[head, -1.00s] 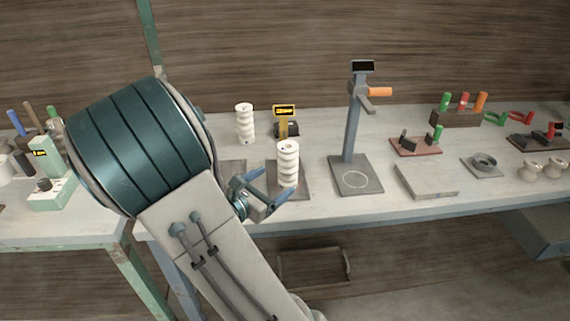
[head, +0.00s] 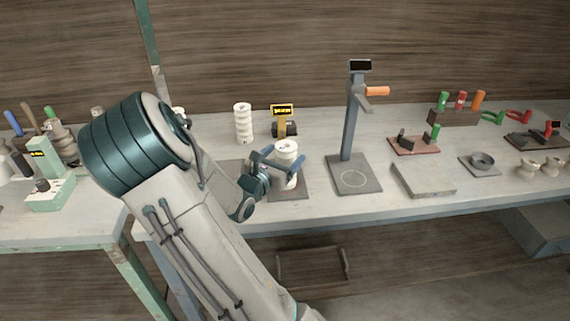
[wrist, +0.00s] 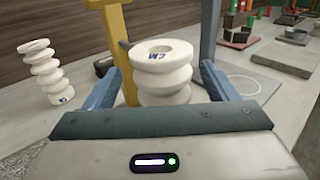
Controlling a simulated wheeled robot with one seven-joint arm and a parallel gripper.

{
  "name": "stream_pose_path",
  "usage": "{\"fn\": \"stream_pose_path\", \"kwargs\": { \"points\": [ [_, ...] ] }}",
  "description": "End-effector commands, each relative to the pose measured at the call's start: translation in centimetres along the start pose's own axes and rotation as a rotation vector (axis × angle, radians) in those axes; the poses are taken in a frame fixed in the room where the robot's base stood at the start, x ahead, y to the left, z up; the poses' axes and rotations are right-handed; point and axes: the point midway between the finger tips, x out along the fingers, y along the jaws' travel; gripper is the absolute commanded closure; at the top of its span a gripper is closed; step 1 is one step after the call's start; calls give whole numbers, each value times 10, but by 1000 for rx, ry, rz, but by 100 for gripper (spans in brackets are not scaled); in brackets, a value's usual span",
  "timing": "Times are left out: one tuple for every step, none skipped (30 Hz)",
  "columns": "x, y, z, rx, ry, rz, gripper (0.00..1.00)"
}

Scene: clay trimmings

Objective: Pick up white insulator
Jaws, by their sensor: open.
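A white ribbed insulator (head: 286,150) stands upright on a dark flat plate (head: 289,196) on the bench. In the wrist view the same insulator (wrist: 163,68) shows a hole in its top and the mark "W2" or similar. My gripper (head: 282,160) is open, with one blue finger on each side of this insulator. In the wrist view the fingers stand left and right of it with visible gaps. Its lower part is hidden behind my gripper's palm. A second white insulator (head: 243,123) stands further back on the bench; it also shows at the left of the wrist view (wrist: 45,72).
A yellow-framed display (head: 283,118) stands just behind the near insulator. A grey post stand (head: 350,135) with an orange handle rises to the right. A flat grey slab (head: 423,180) and small fixtures lie further right. A green upright (head: 153,55) is at the left.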

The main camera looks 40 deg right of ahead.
Motion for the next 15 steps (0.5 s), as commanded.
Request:
{"fn": "stream_pose_path", "kwargs": {
  "points": [
    [9,-3,0,-2,-3,-5,21],
    [14,-3,0,-2,-2,-5,21],
    [19,-2,0,-1,-2,-3,21],
    [23,-2,0,-1,-1,-4,21],
    [26,-2,0,-1,-2,-4,21],
    [28,-2,0,0,-2,-2,21],
    [30,-2,0,1,-1,-2,21],
    [31,-2,-1,1,-1,-1,21],
    [32,-2,-1,1,0,-1,21],
    [32,-2,-1,1,0,-1,21],
    [32,-2,-1,1,0,-1,21],
    [32,-2,-1,1,0,-1,21],
    [32,-2,-1,1,0,-1,21],
    [31,-2,-1,1,0,-1,21],
    [31,-2,-1,1,0,-1,26]
  ]
}}
